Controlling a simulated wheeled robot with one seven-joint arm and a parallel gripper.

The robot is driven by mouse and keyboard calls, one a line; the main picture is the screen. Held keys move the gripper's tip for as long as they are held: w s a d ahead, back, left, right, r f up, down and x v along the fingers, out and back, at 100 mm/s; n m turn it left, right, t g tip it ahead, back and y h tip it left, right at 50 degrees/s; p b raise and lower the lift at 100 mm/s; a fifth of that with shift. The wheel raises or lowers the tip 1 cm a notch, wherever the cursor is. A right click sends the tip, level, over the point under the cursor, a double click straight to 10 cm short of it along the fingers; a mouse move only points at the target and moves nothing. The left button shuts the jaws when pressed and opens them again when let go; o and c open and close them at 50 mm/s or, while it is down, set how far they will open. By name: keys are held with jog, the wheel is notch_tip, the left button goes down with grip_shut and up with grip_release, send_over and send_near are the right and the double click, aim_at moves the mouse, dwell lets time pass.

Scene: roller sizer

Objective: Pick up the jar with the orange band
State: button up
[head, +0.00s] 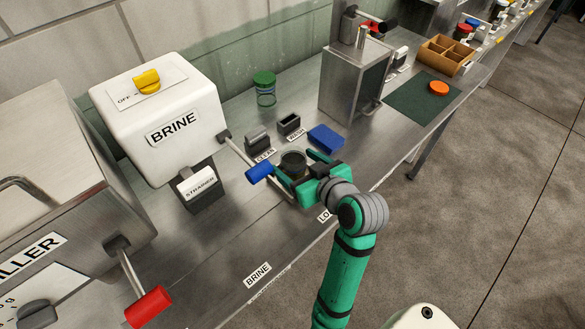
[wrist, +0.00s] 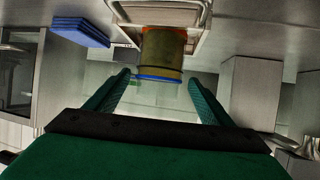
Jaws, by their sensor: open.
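A brownish jar (wrist: 162,52) is ahead of my gripper in the wrist view, lined up between the two fingers. It has a thin orange-red strip at the picture's upper end and a blue edge at its lower end. In the head view the jar (head: 293,161) shows a dark top and is partly hidden by my gripper (head: 291,171). My gripper (wrist: 160,92) is open, with its fingers apart. The wrist view shows a gap between each finger and the jar's sides, so no grip is visible. The orange band is not visible in the head view.
A lever with a blue handle (head: 259,173) is close left of my gripper. A blue pad (head: 326,138) and small black holders (head: 289,124) lie behind it. The white BRINE box (head: 157,115) and a steel box (head: 355,82) flank the area. A green-lidded jar (head: 265,89) stands behind.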

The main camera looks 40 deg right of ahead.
aim_at(287, 156)
jog(key=shift+x, duration=2.95)
jog(key=shift+f, duration=0.1)
jog(key=shift+d, duration=0.1)
jog(key=c, duration=1.4)
